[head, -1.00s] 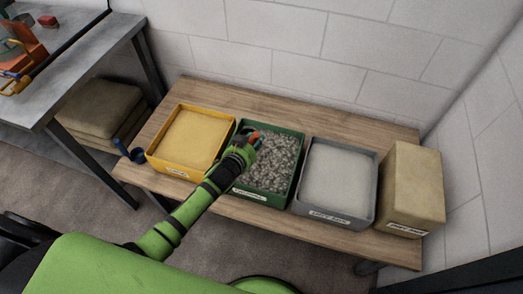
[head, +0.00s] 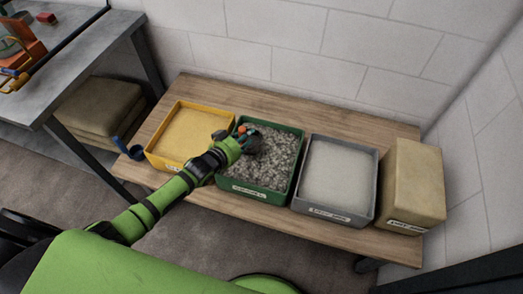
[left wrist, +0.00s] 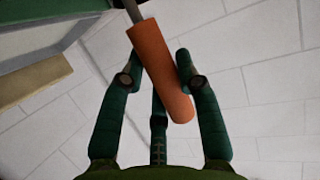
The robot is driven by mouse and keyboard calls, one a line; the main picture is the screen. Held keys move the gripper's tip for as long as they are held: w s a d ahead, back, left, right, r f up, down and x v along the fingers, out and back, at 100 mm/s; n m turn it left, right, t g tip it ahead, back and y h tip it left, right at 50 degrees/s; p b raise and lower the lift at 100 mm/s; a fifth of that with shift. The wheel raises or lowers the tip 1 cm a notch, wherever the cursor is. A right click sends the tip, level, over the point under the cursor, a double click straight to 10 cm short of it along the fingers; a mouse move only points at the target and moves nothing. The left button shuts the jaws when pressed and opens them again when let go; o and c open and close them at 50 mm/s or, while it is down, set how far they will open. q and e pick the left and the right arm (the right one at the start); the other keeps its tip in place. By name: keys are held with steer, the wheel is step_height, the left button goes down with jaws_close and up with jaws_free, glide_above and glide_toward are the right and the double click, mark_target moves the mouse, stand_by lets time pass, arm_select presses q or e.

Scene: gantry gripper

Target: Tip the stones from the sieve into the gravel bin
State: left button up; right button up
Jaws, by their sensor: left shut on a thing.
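The green gravel bin (head: 238,187) stands on the wooden bench, full of grey stones (head: 271,160). My left gripper (head: 246,136) is over the left rear part of this bin. In the left wrist view its fingers are shut around an orange handle (left wrist: 163,75), taken to be the sieve's. A thin metal rod (left wrist: 132,10) runs from the handle out of the top of that view. The sieve's bowl cannot be made out clearly, so I cannot tell whether stones are in it. My right gripper is not in view.
A yellow bin (head: 164,167) of sand stands left of the gravel bin, with a blue scoop (head: 134,151) beside it. A grey bin (head: 333,215) of pale material and a tan block (head: 417,185) stand to the right. A block wall (head: 300,55) is behind the bench (head: 185,88).

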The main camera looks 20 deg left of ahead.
mark_target(244, 129)
arm_select(q)
steer(key=shift+r, duration=0.15)
step_height(244, 129, up, 5)
steer(key=p, duration=0.5)
